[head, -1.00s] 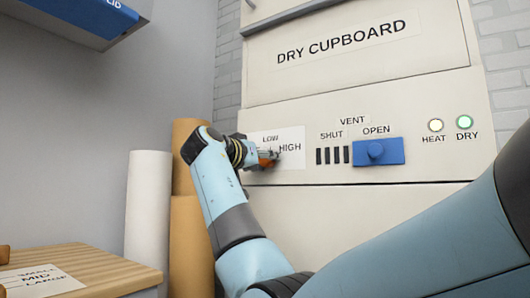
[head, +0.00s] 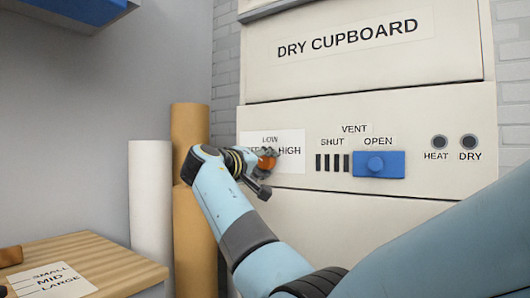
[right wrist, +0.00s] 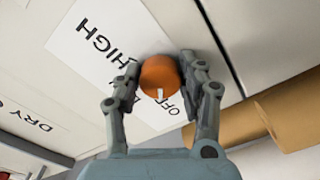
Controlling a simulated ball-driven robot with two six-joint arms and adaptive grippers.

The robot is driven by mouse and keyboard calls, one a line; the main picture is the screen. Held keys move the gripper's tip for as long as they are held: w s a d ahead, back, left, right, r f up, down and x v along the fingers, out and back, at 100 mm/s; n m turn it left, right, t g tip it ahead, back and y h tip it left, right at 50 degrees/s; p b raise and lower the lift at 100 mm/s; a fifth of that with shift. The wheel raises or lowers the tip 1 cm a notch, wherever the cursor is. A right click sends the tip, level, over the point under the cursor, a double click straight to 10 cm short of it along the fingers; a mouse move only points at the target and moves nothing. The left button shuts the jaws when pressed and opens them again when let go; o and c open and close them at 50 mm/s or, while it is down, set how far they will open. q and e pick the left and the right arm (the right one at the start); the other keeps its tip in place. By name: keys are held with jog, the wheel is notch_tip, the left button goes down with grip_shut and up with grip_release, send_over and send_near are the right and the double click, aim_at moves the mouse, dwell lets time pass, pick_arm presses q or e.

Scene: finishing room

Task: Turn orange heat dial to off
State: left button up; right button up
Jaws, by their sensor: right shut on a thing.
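The orange heat dial (head: 268,161) sits on a white label plate (head: 294,139) marked LOW and HIGH on the cupboard's front panel. My right gripper (head: 266,166) is at the dial, its arm covering part of the label's left side. In the right wrist view, the right gripper (right wrist: 160,75) is shut on the orange dial (right wrist: 158,73), one finger on each side. The dial's white mark points towards the OFF lettering (right wrist: 167,104), partly hidden by the fingers. The HEAT lamp (head: 439,142) and DRY lamp (head: 469,142) are dark. My left gripper is out of view.
A blue vent slider (head: 379,165) sits at OPEN, right of the dial, beside dark slots (head: 332,163). Brown rolls (head: 190,130) and a white roll (head: 150,200) stand left of my arm. A wooden bench top (head: 100,262) is at lower left.

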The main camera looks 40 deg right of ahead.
jog(key=shift+n+p, duration=0.5)
jog(key=shift+n, duration=0.1)
jog(key=o, duration=1.2)
jog(key=shift+c, duration=0.2)
jog(key=shift+a, duration=0.15)
jog(key=v, duration=0.7)
jog(key=shift+a+f, duration=0.1)
jog(key=shift+f, duration=0.05)
